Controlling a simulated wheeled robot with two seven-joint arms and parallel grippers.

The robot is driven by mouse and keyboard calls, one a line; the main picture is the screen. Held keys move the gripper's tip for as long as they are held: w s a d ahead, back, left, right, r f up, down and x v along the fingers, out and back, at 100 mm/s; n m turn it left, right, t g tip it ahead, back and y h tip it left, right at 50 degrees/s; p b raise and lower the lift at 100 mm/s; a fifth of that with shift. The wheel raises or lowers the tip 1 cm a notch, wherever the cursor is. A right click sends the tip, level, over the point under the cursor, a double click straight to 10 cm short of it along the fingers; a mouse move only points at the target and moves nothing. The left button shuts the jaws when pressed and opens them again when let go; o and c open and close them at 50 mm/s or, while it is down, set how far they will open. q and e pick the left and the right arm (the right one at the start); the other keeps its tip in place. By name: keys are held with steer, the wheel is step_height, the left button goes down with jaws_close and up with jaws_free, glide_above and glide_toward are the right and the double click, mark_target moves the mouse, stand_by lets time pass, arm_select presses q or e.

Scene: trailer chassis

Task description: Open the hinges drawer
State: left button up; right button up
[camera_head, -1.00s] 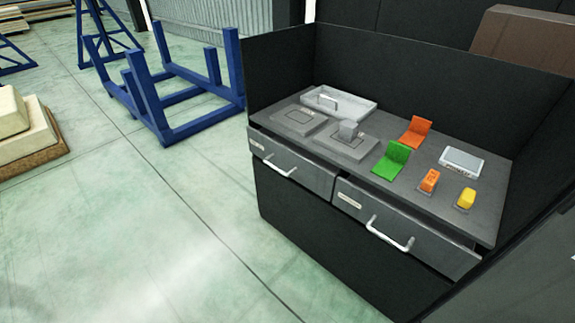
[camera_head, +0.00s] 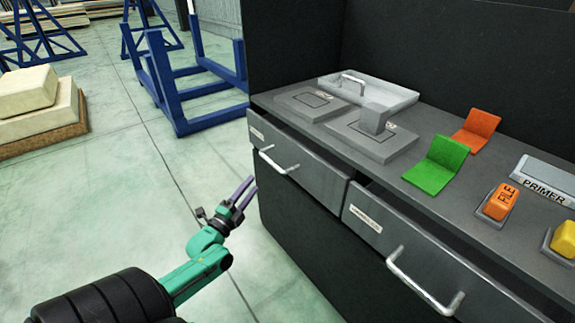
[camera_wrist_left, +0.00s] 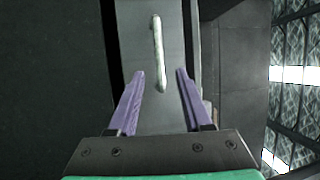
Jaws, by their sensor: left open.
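Two grey drawers sit side by side under the bench top: the left drawer (camera_head: 318,176) and the right drawer (camera_head: 433,255). Each has a bar handle, the left handle (camera_head: 276,163) and the right handle (camera_head: 425,285), and a small label too small to read, so I cannot tell which is the hinges drawer. My left gripper (camera_head: 244,190) is open and empty, below and left of the left handle and apart from it. In the left wrist view, a drawer handle (camera_wrist_left: 158,52) lies ahead between the open fingers (camera_wrist_left: 158,85). My right gripper is out of view.
The bench top (camera_head: 300,95) holds a grey tray (camera_head: 398,97), grey blocks, a green bracket (camera_head: 436,165), an orange bracket (camera_head: 477,130), and orange and yellow pieces. A blue frame (camera_head: 165,80) stands behind left.

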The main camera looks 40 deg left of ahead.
mark_target(270, 160)
arm_select(q)
steer(key=w+b, duration=0.1)
steer(key=w, duration=0.2)
steer(key=w+a+r+b, duration=0.1)
steer(key=w, duration=0.3)
steer(key=w+b, duration=0.1)
steer(key=w, duration=0.3)
steer(key=shift+w+a+r, duration=0.2)
steer(key=shift+w+r, duration=0.05)
steer(key=shift+r, duration=0.15)
steer(key=shift+w, duration=0.3)
steer(key=shift+r, duration=0.1)
jaws_close()
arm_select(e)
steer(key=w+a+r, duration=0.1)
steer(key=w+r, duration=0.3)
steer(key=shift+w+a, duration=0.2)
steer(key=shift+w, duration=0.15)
arm_select(q)
steer(key=shift+s, duration=0.1)
